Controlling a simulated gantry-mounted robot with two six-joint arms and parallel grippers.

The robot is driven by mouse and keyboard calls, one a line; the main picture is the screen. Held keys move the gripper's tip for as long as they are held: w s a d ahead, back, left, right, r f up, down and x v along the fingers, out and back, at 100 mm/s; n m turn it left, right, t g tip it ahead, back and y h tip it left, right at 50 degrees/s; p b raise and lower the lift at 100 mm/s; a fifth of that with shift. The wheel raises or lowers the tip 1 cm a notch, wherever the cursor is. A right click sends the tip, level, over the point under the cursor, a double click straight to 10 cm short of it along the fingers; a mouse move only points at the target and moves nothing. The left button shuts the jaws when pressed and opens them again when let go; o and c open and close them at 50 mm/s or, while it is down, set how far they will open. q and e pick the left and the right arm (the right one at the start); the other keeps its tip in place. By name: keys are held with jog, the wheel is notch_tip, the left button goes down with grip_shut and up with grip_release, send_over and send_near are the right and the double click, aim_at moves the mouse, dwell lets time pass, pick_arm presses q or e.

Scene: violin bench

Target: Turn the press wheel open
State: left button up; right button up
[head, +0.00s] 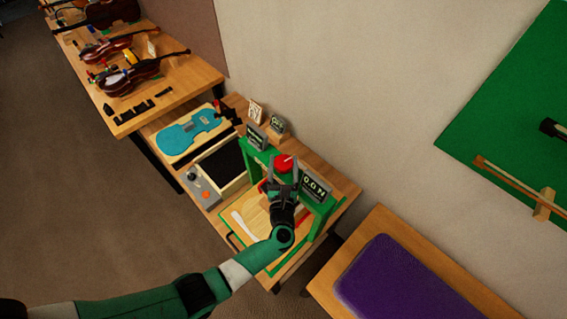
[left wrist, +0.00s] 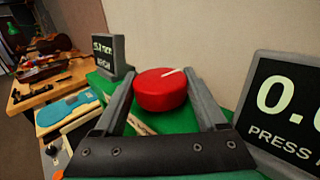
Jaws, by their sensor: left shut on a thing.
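The press wheel (head: 284,162) is a red disc with a pale mark on its top, above the green press frame (head: 256,161). In the left wrist view the wheel (left wrist: 160,92) sits between my two grey fingers, with the pale mark pointing toward the upper right. My left gripper (head: 283,172) is shut on the wheel, one finger on each side; its fingers also show in the left wrist view (left wrist: 161,88). A dark display (head: 314,187) beside the press reads 0.0 N. My wrist hides part of the press. My right gripper is not in view.
Small sign stands (head: 256,136) stand behind the press. Left of it are a black-topped tray (head: 222,166), a grey control box (head: 201,188) and a blue violin-shaped plate (head: 185,134). A purple pad (head: 395,285) lies on a bench at right. The wall is close behind.

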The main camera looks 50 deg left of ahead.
pick_arm(q)
jog(key=o, duration=1.2)
jog(key=shift+c, duration=0.2)
jog(key=shift+o, duration=0.8)
jog(key=shift+s+a, duration=0.1)
